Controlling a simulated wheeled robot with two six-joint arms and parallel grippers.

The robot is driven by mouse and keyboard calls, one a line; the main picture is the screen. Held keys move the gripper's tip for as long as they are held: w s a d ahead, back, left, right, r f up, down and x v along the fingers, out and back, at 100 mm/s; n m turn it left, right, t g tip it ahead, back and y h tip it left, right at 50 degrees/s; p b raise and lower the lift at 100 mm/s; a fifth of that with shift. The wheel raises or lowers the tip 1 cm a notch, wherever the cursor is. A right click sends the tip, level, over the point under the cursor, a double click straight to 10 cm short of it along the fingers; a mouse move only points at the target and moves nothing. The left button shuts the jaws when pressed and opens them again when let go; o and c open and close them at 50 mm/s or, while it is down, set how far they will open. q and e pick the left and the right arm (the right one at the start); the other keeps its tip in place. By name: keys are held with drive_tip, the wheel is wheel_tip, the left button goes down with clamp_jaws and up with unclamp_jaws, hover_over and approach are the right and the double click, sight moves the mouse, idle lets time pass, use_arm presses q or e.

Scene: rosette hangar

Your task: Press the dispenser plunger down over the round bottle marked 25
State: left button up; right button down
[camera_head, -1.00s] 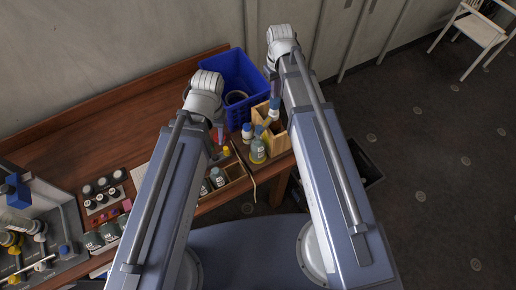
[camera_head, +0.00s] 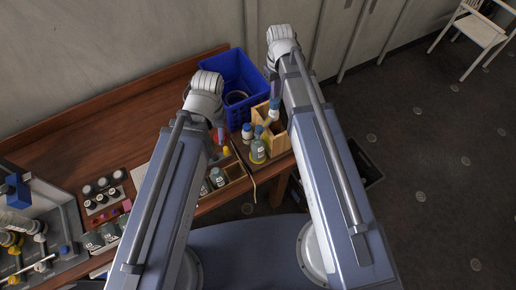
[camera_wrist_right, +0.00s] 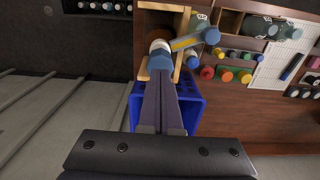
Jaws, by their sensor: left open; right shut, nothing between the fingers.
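In the head view a wooden stand (camera_head: 282,141) at the table's right end holds a white and blue upright piece (camera_head: 272,117), perhaps the plunger. A grey-green round bottle (camera_head: 258,152) with a blue top and pale label stands at its front; I cannot read a number. My right gripper (camera_wrist_right: 160,80) is shut and empty, its tips at or just above a white piece with a blue collar (camera_wrist_right: 160,58) in the right wrist view; contact is unclear. My left gripper (camera_head: 221,138) is open, left of the stand, partly hidden by its arm.
A blue crate (camera_head: 243,72) stands behind the stand. A wooden tray with small bottles (camera_head: 218,177) lies in front, beside my left arm. Dark-capped jars (camera_head: 102,190) and a grey bin (camera_head: 68,222) are further left. The rear table top is clear.

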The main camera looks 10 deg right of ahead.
sight(275, 100)
drive_tip(key=shift+f, duration=0.2)
idle(0.4)
drive_tip(key=shift+f+b, duration=1.25)
drive_tip(key=shift+b, duration=0.2)
drive_tip(key=shift+f, duration=0.1)
drive_tip(key=shift+r+p, duration=3.45)
drive_tip(key=shift+r, duration=0.1)
drive_tip(key=shift+f, duration=0.1)
